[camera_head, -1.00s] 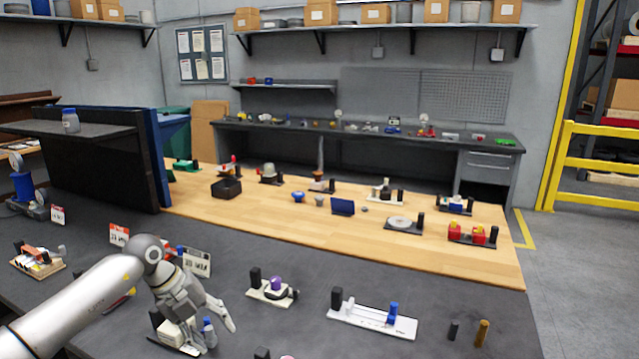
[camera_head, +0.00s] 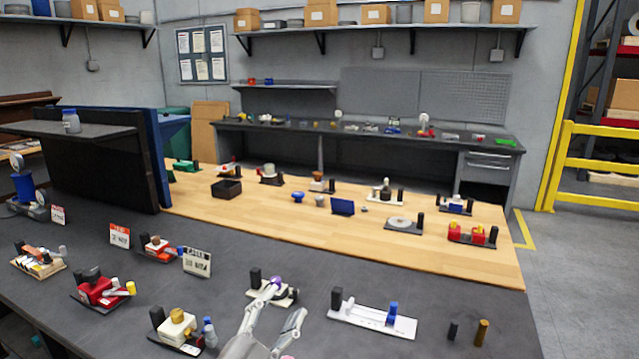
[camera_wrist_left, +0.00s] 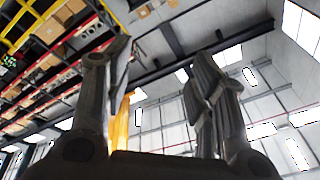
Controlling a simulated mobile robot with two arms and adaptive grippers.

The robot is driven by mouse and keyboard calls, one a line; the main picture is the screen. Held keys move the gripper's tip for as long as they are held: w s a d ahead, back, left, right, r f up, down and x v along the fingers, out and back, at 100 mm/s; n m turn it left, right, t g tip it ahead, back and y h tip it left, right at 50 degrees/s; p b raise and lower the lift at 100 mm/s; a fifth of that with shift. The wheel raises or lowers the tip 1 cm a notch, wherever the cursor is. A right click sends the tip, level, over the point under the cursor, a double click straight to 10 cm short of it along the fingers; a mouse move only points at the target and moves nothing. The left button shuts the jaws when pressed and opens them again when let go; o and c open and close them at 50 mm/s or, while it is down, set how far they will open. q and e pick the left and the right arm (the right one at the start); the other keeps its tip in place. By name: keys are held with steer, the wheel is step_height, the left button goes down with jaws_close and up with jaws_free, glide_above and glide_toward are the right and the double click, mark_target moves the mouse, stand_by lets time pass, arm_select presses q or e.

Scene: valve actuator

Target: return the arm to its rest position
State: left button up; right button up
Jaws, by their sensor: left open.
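My left gripper (camera_head: 283,304) is low in the head view, in front of a small white-based fixture with a purple knob (camera_head: 276,283). Its fingers are spread apart with nothing between them. One fingertip overlaps the purple knob in the picture; I cannot tell whether it touches. In the left wrist view the two open fingers (camera_wrist_left: 160,88) point up toward the ceiling beams and skylights, with no object between them. Most of the left arm is out of the head view. My right gripper is not in view.
The dark table (camera_head: 130,285) bears several small fixtures, among them a red one (camera_head: 95,288), a white block with a yellow knob (camera_head: 178,327) and a long white plate (camera_head: 372,318). A wooden table (camera_head: 300,225) with more fixtures stands behind. A black panel (camera_head: 105,165) rises at left.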

arm_select(q)
steer(key=s+a+f+n+g+y, duration=0.2)
steer(key=s+a+f+n+y, duration=0.3)
steer(key=a+f+n+y, duration=0.35)
steer(key=s+a+f+n+g, duration=0.1)
steer(key=s+a+f+g, duration=0.1)
steer(key=s+f+g, duration=0.9)
steer(key=s+a+f+n+g, duration=0.2)
steer(key=s+f, duration=0.4)
steer(key=s, duration=1)
step_height(320, 180, down, 27)
steer(key=s+g, duration=0.1)
steer(key=s, duration=0.1)
steer(key=s+a+f+g+b, duration=0.1)
steer(key=s+a+f, duration=0.2)
steer(key=s+f, duration=1.2)
steer(key=shift+s+a+f+m+g, duration=0.2)
steer(key=shift+s+f+m+g, duration=0.15)
steer(key=shift+s, duration=0.5)
